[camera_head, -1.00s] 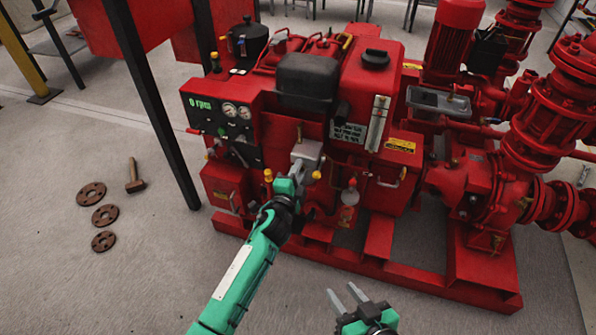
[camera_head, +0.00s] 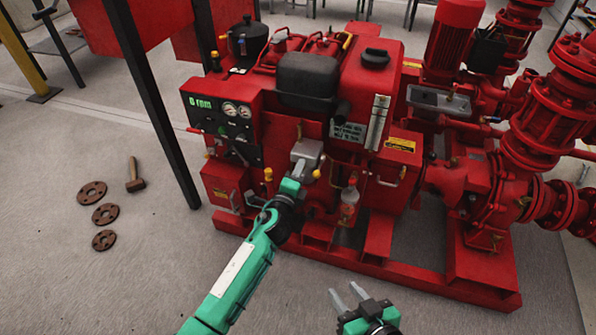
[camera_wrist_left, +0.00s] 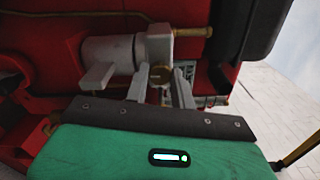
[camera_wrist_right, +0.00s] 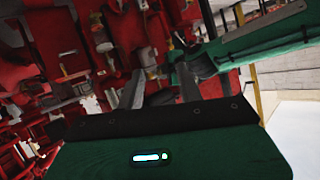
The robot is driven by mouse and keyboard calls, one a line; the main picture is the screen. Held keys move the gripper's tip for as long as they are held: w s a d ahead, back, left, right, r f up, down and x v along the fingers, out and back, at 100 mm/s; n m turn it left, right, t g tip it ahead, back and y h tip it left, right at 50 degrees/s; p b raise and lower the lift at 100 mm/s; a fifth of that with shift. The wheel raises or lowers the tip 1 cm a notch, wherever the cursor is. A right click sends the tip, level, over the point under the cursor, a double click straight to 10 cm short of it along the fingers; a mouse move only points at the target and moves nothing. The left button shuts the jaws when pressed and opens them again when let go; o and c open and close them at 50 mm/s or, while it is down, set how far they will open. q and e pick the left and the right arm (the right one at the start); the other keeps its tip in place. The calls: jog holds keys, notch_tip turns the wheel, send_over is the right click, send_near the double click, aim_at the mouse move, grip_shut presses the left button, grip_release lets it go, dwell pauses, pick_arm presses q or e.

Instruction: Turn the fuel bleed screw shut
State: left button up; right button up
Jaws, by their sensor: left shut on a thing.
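The fuel bleed screw (camera_wrist_left: 159,93) appears to be the small brass piece between my left gripper's fingers in the left wrist view, partly hidden by them. It sits by a grey metal filter body (camera_wrist_left: 110,52) on the red engine. In the head view the grey housing (camera_head: 307,150) shows at the engine's front, with my left gripper (camera_head: 298,168) at it, hiding the screw. My left gripper (camera_wrist_left: 161,88) is shut on the screw. My right gripper (camera_head: 347,297) is open and empty, low in front of the pumpset, apart from it.
The red engine carries a gauge panel (camera_head: 222,115) reading 0 rpm and a black box (camera_head: 307,82). Red pump pipes (camera_head: 535,150) stand at right. A dark post (camera_head: 150,100) rises at left. Rusty flanges (camera_head: 105,213) and a hammer (camera_head: 135,175) lie on the floor, otherwise clear.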

pick_arm(q)
jog(key=shift+f, duration=0.1)
jog(key=o, duration=0.7)
